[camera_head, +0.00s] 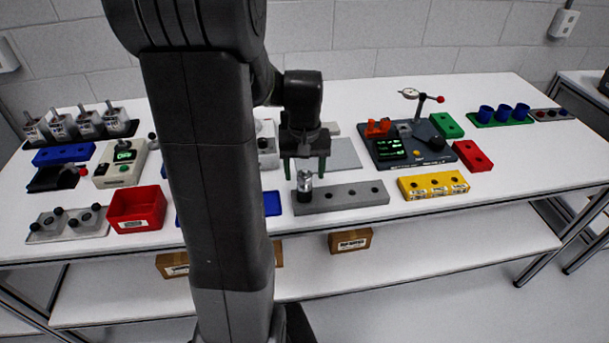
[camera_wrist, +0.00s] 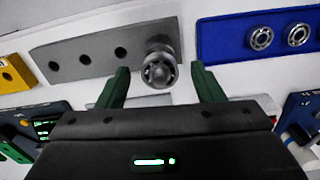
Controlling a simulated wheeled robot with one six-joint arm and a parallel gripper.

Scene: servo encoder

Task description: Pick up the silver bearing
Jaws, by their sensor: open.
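A silver bearing (camera_head: 304,181) sits upright on top of a silver cylindrical post at the left end of a grey block with holes (camera_head: 345,197). In the wrist view the bearing (camera_wrist: 159,71) shows its round face, at the edge of the grey block (camera_wrist: 105,55). My gripper (camera_head: 305,174) is open, its two green fingers pointing down just above the bearing. In the wrist view the bearing appears between the open fingertips (camera_wrist: 160,72). I cannot tell whether the fingers touch it. Two other silver bearings (camera_wrist: 261,38) (camera_wrist: 298,35) sit in a blue block (camera_wrist: 228,40).
A yellow block (camera_head: 433,186) stands right of the grey block. A red bin (camera_head: 137,207) stands at left. My arm hides part of the table (camera_head: 500,200), including most of the blue block.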

